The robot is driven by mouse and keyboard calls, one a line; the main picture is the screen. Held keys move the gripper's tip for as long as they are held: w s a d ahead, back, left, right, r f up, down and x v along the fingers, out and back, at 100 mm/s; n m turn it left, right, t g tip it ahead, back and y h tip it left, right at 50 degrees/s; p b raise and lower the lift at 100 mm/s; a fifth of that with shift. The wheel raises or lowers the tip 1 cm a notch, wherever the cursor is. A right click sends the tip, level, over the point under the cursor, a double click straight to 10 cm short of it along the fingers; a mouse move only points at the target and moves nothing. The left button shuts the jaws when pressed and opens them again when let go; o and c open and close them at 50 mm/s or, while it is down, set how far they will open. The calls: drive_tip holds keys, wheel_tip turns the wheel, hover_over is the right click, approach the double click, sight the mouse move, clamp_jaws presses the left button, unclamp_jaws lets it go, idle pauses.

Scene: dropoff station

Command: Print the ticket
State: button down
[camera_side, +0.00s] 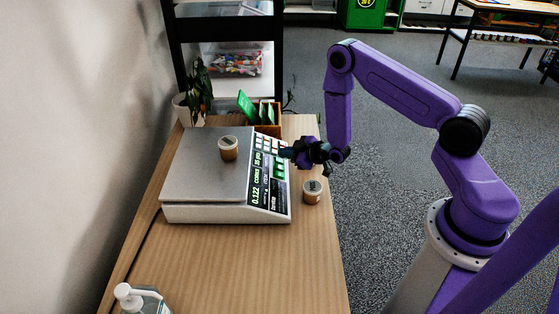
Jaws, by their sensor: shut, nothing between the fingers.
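My gripper (286,153) is shut and empty at the panel's upper right edge, by the buttons. I cannot tell whether its tip touches a button. No ticket can be made out.
A second lidded jar (312,191) stands on the table right of the scale, below my gripper. A wooden box with green cards (266,113) and a potted plant (197,94) are behind the scale.

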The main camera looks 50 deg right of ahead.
drive_tip(key=shift+f, duration=0.15)
drive_tip(key=shift+w+a+f, duration=0.15)
drive_tip(key=shift+f, duration=0.05)
drive_tip(key=shift+w+a+f, duration=0.1)
drive_tip(key=shift+f, duration=0.25)
idle(0.9)
idle(0.3)
drive_tip(key=shift+s+d+r, duration=0.15)
drive_tip(key=shift+r, duration=0.2)
drive_tip(key=shift+s+d+r, duration=0.1)
drive_tip(key=shift+r, duration=0.25)
drive_tip(key=shift+s+d+r, duration=0.25)
drive_tip(key=shift+r, duration=0.5)
drive_tip(key=shift+s+d+r, duration=0.2)
drive_tip(key=shift+r, duration=0.6)
drive_tip(key=shift+s+d+r, duration=0.25)
drive_tip(key=shift+r, duration=0.5)
